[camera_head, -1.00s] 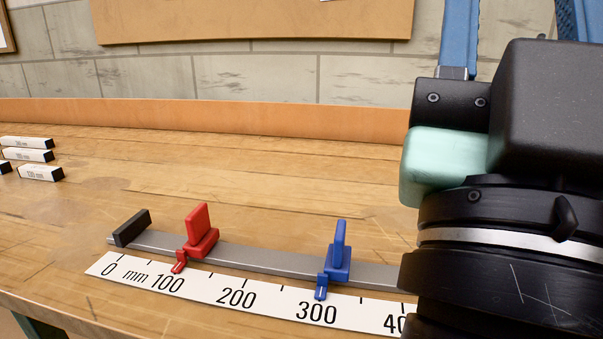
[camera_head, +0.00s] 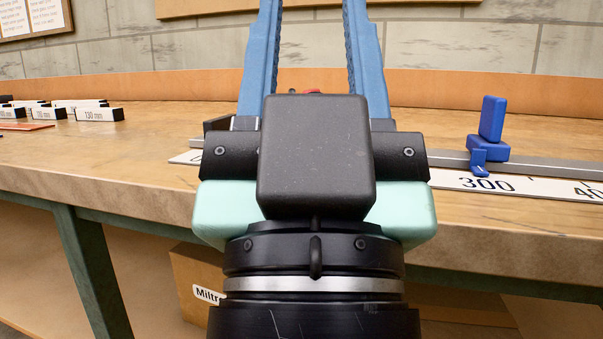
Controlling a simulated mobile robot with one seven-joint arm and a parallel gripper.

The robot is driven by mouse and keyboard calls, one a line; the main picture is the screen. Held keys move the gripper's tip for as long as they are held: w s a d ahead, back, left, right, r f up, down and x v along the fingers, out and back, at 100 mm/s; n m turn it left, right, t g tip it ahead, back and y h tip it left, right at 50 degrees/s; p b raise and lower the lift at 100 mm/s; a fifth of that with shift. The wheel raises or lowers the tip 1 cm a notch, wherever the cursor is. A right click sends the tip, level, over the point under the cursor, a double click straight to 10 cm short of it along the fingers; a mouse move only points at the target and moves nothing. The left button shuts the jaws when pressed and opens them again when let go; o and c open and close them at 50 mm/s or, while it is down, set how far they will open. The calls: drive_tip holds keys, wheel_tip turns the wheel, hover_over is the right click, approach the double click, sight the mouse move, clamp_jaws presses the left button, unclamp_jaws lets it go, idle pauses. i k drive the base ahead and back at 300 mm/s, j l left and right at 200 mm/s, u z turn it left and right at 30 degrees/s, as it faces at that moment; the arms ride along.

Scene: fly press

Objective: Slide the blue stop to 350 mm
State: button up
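The blue stop (camera_head: 491,120) stands upright on the grey rail (camera_head: 560,166), to the right of my gripper in the picture. Its small pointer (camera_head: 478,161) reaches down to the white scale (camera_head: 450,180) close to the 300 mark. The scale beyond the 400 label is cut off at the right edge. My gripper (camera_head: 313,8) is in the middle of the view, its two blue fingers wide apart. Nothing shows between them at the tips, and it is apart from the blue stop. A sliver of the red stop (camera_head: 312,91) shows above the gripper body; the rest is hidden.
The wooden bench (camera_head: 95,165) has its front edge across the view. Several labelled blocks (camera_head: 98,114) and a flat orange piece (camera_head: 25,126) lie at the left. A cardboard box (camera_head: 190,285) sits under the bench. Bench around the blue stop is clear.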

sight(486, 145)
drive_tip(key=z, duration=1.6)
drive_tip(key=i+l+u, duration=0.1)
drive_tip(key=i+l, duration=0.1)
drive_tip(key=i, duration=0.1)
